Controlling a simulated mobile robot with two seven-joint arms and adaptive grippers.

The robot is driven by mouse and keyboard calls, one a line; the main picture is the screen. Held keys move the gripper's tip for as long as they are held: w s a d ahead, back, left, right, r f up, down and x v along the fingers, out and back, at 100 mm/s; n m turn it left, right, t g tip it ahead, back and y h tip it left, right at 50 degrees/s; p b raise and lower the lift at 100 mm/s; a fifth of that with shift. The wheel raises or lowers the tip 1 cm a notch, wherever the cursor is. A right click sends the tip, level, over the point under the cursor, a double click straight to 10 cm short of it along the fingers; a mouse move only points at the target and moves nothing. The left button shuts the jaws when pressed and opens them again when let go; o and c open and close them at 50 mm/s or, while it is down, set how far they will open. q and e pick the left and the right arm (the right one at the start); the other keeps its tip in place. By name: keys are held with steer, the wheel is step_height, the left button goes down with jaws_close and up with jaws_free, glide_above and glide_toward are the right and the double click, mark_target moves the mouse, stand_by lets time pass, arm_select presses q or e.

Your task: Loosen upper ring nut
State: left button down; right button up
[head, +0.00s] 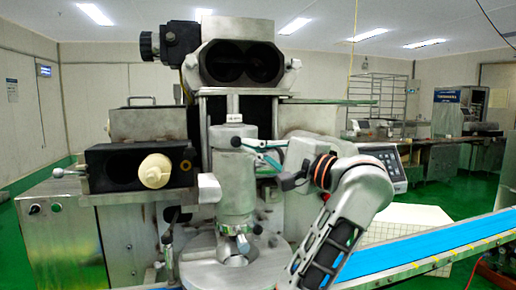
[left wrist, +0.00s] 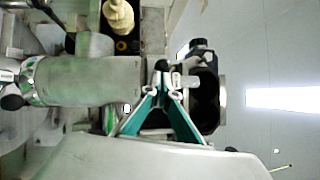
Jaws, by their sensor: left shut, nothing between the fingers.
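The upright metal cylinder (head: 234,180) stands at the machine's middle. The upper ring nut (head: 234,132) appears to be the collar at its top, with a small dark knob at its front. My left gripper (head: 240,143) reaches in from the right, its teal fingers pointing left at that collar. In the left wrist view, the cylinder (left wrist: 85,80) lies sideways, and the fingertips of my left gripper (left wrist: 162,86) meet near its upper end. The fingers are shut and empty. Whether they touch the nut or knob cannot be told. My right gripper is not seen.
A lower ring with knobs (head: 238,228) sits under the cylinder, above a round metal plate (head: 205,265). A cream nozzle (head: 155,171) projects at left. A dark twin-opening housing (head: 240,62) stands above. A blue conveyor (head: 425,245) and a control panel (head: 388,165) are at right.

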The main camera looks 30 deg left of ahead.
mark_target(234, 146)
arm_select(q)
steer(key=shift+s+a+f+m+t+h+b, duration=0.1)
steer(key=shift+s+a+m+t+h+b, duration=0.1)
steer(key=shift+s+a+m+t, duration=0.4)
steer(key=shift+s+a+m+t+h+b, duration=0.15)
steer(key=shift+s+m+t, duration=0.2)
steer(key=shift+t, duration=0.55)
steer(key=shift+s+a, duration=0.25)
steer(key=shift+s, duration=0.05)
steer(key=shift+s+a, duration=0.25)
steer(key=shift+s, duration=0.05)
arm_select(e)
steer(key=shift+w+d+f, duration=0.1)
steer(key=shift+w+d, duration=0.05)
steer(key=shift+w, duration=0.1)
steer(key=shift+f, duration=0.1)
